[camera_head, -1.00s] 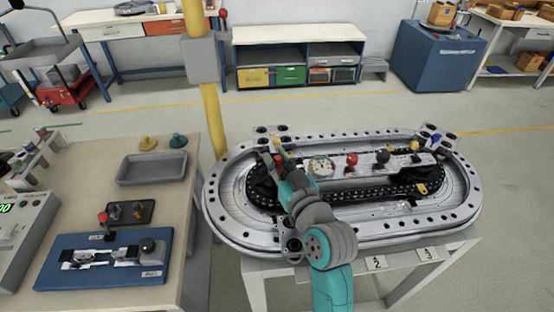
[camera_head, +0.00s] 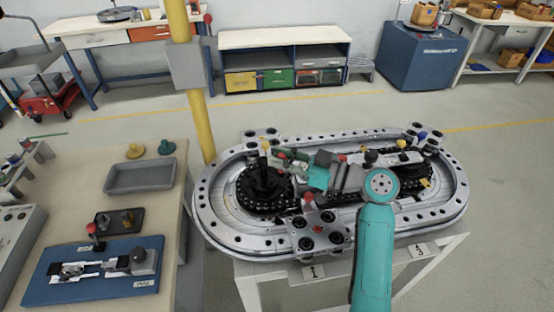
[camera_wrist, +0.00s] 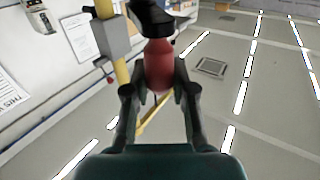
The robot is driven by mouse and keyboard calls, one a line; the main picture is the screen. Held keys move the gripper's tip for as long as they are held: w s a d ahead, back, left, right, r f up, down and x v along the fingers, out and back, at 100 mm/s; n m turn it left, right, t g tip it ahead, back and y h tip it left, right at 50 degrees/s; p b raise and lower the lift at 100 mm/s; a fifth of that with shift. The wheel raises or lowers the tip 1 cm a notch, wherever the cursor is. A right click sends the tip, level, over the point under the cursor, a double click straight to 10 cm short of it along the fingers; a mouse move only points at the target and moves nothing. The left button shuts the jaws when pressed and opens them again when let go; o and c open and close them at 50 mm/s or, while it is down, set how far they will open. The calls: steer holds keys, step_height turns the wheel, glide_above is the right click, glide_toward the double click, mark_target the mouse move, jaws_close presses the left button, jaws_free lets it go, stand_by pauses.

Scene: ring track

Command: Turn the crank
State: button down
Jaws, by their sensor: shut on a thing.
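My gripper (camera_wrist: 159,95) is shut on a red handle (camera_wrist: 158,64) in the wrist view. The handle's far end meets a black part (camera_wrist: 152,17), whose rest is out of view. In the head view my gripper (camera_head: 281,157) is at the left part of the ring track (camera_head: 215,205), with my arm reaching in from the right. The grasped handle is small and mostly hidden in the head view.
Carriages with black round tops stand on the track, one in front (camera_head: 318,232) and two at the back. Small knobs stand on the centre panel right of my gripper. A yellow post (camera_head: 201,125) rises behind the left side. A workbench (camera_head: 110,205) with a tray stands at left.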

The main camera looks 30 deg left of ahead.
steer(key=shift+w+n+g+h, duration=0.15)
steer(key=shift+w+n+g, duration=0.35)
steer(key=shift+g, duration=0.4)
steer(key=shift+w+n+g+h, duration=0.15)
steer(key=shift+w+n+g, duration=0.15)
steer(key=shift+n+g, duration=0.5)
steer(key=shift+g, duration=0.3)
steer(key=c, duration=0.9)
jaws_free()
steer(key=shift+c, duration=0.2)
steer(key=v, duration=1.2)
